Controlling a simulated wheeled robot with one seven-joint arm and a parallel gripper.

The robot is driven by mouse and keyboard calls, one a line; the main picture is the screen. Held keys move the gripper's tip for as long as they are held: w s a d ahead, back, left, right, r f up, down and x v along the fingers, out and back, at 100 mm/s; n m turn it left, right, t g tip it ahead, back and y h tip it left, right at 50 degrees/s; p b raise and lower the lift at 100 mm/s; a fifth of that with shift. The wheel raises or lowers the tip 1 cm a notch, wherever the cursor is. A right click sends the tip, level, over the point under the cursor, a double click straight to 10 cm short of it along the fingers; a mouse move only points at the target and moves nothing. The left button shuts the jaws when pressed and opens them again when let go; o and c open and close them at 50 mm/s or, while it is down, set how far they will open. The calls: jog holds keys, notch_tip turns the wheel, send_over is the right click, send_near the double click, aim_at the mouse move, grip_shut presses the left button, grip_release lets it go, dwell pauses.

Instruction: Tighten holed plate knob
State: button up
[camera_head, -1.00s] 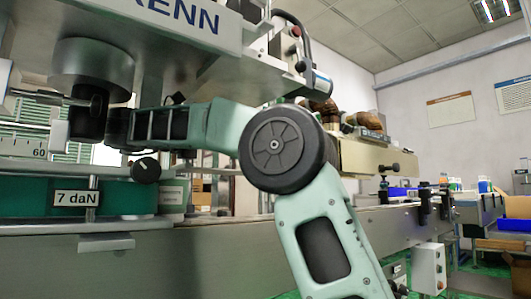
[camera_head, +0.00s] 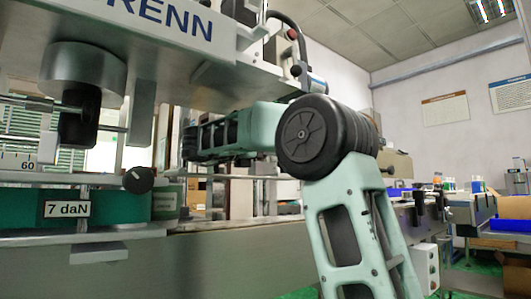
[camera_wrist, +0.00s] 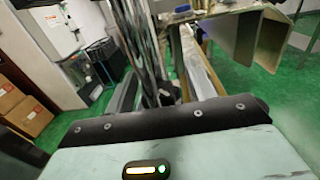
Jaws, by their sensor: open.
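A round black knob (camera_head: 138,180) stands at the front of the machine, left of centre in the head view, just above and right of the "7 daN" label. I cannot tell for sure that it is the holed plate knob. A black cylindrical part (camera_head: 80,115) hangs under a round metal housing to its upper left. My gripper (camera_wrist: 163,88) shows in the wrist view, its fingers apart with no held thing visible between them. In the head view my forearm ends to the right of the black knob, apart from it; the gripper itself is not clearly visible there.
The metal machine head (camera_head: 190,50) overhangs from above. A long metal beam (camera_head: 230,245) runs below the knob. The wrist view shows green floor (camera_wrist: 235,75), cardboard boxes (camera_wrist: 20,105) at left and metal machine parts (camera_wrist: 235,35) at upper right.

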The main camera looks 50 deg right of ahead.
jog(key=shift+d, duration=0.2)
jog(key=shift+c, duration=0.3)
jog(key=c, duration=0.9)
jog(key=shift+m+g+y, duration=0.3)
jog(key=shift+m+g, duration=0.5)
jog(key=shift+g, duration=0.4)
jog(key=shift+s+a+m+g+y, duration=0.1)
jog(key=shift+s+m+g+y, duration=0.15)
jog(key=shift+m+g+y, duration=0.5)
jog(key=shift+g+h, duration=0.25)
jog(key=shift+g, duration=0.1)
jog(key=o, duration=1)
jog(key=shift+c, duration=0.2)
